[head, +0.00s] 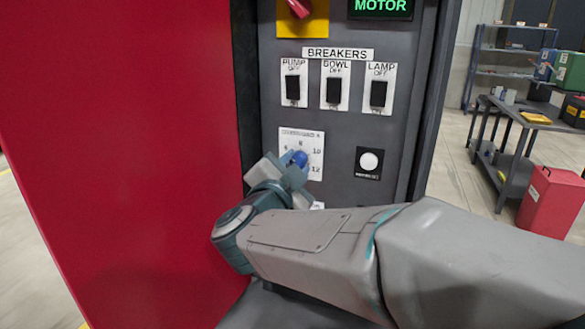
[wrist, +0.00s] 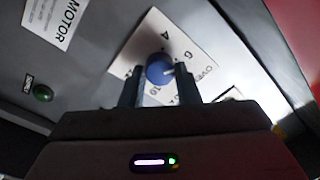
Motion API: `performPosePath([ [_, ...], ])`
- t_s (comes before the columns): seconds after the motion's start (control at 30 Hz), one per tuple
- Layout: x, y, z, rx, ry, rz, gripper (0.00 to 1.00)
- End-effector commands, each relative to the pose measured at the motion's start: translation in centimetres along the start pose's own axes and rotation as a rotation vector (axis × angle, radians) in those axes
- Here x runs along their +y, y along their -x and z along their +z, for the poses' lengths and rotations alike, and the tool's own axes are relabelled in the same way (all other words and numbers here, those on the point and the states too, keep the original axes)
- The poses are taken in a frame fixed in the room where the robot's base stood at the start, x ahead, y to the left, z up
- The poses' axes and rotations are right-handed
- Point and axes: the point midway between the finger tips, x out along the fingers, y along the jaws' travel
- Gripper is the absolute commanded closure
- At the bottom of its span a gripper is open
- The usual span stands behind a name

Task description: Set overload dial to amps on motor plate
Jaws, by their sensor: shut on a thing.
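The overload dial is a blue knob (head: 299,158) on a white scale plate (head: 315,140) on the grey panel. In the head view 8, 10 and 12 are readable on the scale. The knob (wrist: 159,68) also shows in the wrist view, with a pale pointer mark on its right side; I cannot tell its exact number. My gripper (head: 292,170) is at the knob, its fingers (wrist: 160,82) closed on either side of it. A white plate headed MOTOR (wrist: 58,18) is at upper left in the wrist view; its smaller text is unreadable.
Breaker switches PUMP (head: 293,88), BOWL (head: 333,91) and LAMP (head: 378,94) sit above the dial. A white round button (head: 369,161) is to its right. A red door (head: 120,150) stands close on the left. A workbench (head: 525,125) and red bin (head: 550,200) are farther right.

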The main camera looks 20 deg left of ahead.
Motion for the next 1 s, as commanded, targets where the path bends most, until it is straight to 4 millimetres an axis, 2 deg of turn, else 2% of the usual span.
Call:
performPosePath([
  [0.1, 0.0, 0.0, 0.1, -0.003, 0.001, 0.000, 0.94],
  [0.13, 0.0, 0.0, 0.1, -0.003, 0.001, -0.001, 0.65],
  [0.2, 0.0, 0.0, 0.1, -0.002, 0.001, -0.001, 0.49],
  [0.57, 0.0, 0.5, 0.1, -0.002, 0.002, -0.001, 0.49],
  [0.73, 0.0, 3.1, 0.1, -0.002, 0.002, -0.004, 0.49],
  [1.0, -0.1, 9.3, 0.1, -0.003, 0.001, -0.005, 0.49],
])
